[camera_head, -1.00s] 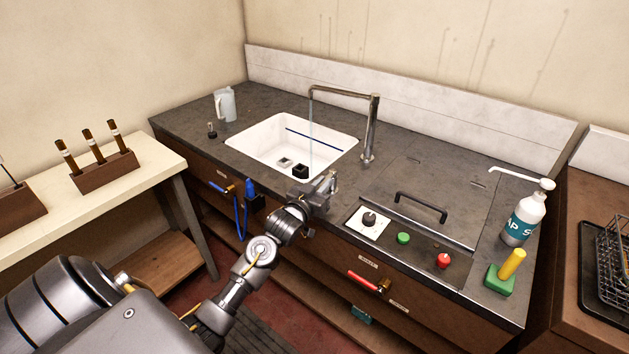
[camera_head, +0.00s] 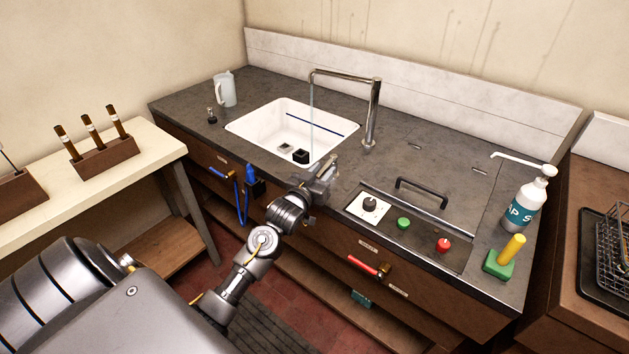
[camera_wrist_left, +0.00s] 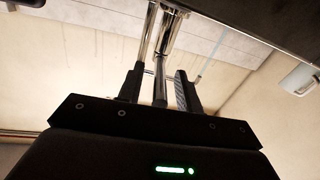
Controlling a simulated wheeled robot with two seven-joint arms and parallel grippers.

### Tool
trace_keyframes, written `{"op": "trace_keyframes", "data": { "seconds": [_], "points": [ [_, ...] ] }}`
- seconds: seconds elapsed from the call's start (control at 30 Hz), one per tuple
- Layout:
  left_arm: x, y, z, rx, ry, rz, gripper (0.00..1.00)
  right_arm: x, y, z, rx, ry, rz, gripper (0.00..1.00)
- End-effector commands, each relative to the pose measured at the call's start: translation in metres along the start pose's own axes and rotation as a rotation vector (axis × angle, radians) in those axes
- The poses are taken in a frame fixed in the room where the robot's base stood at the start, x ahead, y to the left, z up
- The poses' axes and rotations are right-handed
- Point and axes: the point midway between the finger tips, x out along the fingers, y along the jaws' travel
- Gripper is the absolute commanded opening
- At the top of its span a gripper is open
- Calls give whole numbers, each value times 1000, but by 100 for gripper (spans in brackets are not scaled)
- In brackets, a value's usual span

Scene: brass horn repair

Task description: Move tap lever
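The steel tap (camera_head: 373,115) stands upright behind the right end of the white sink, and a thin stream of water (camera_head: 311,105) falls from its spout. My left gripper (camera_head: 330,167) is over the sink's front right corner, in front of the tap. Whether anything touches the fingers is unclear. My right gripper is out of view.
The sink (camera_head: 245,128) holds two small blocks. A dark handle (camera_head: 422,190) and a control panel with knobs (camera_head: 430,240) lie to the right of my arm. A white bottle (camera_head: 523,205) and a pitcher (camera_head: 225,90) stand on the counter.

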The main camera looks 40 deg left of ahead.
Motion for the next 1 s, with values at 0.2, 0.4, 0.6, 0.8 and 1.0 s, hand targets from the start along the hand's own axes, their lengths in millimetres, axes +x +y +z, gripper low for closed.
{"op": "trace_keyframes", "data": {
  "seconds": [0.2, 0.4, 0.6, 0.8, 1.0],
  "points": [
    [-43, 0, 3, 0, -1, 1, 35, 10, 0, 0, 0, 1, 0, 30],
    [-78, 0, 2, 0, -1, 0, 35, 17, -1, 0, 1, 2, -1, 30],
    [-96, 0, 1, 0, -1, 0, 35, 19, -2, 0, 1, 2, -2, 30],
    [-98, 0, 0, 0, 0, -1, 35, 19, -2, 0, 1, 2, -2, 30],
    [-98, 0, 0, 0, -1, 0, 35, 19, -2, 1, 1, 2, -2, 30]
  ]
}}
